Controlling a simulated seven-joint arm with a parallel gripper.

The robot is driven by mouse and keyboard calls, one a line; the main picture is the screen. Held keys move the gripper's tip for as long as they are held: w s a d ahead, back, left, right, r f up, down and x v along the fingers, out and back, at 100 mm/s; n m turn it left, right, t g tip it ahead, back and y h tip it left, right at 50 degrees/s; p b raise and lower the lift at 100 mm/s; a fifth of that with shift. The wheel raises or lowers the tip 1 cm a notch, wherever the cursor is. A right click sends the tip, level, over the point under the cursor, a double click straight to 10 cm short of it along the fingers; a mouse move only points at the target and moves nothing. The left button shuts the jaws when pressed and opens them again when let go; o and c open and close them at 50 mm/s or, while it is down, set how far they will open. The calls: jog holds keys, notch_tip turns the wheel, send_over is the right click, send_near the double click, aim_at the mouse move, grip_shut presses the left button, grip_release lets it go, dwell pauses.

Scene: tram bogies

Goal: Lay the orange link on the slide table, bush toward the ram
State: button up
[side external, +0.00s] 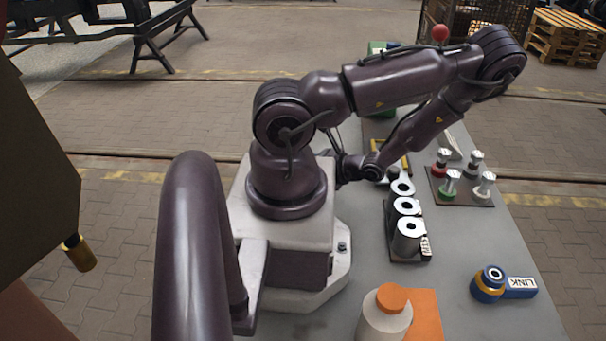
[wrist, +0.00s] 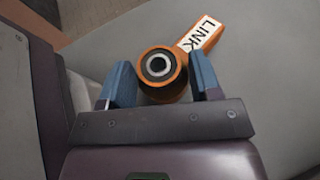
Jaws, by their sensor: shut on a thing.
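The orange link (wrist: 178,52) shows in the wrist view. Its round bush (wrist: 160,68), with a dark ring and pale centre, sits between the two blue fingertips of my gripper (wrist: 163,82). The gripper is shut on the bush. The link's flat arm, with a white LINK label, points up and right, away from the gripper. In the side external view the gripper and orange link are hidden behind my arm and base. I cannot make out the slide table or ram for sure in either view.
A blue link (side external: 491,283) lies at the front right. A black rack (side external: 409,258) holds grey cylinders in the middle. A white bottle (side external: 386,317) with an orange cap stands in front, beside an orange cloth (side external: 426,315).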

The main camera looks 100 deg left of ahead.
jog(key=shift+f, duration=0.5)
jog(key=o, duration=1.3)
jog(key=shift+f, duration=0.1)
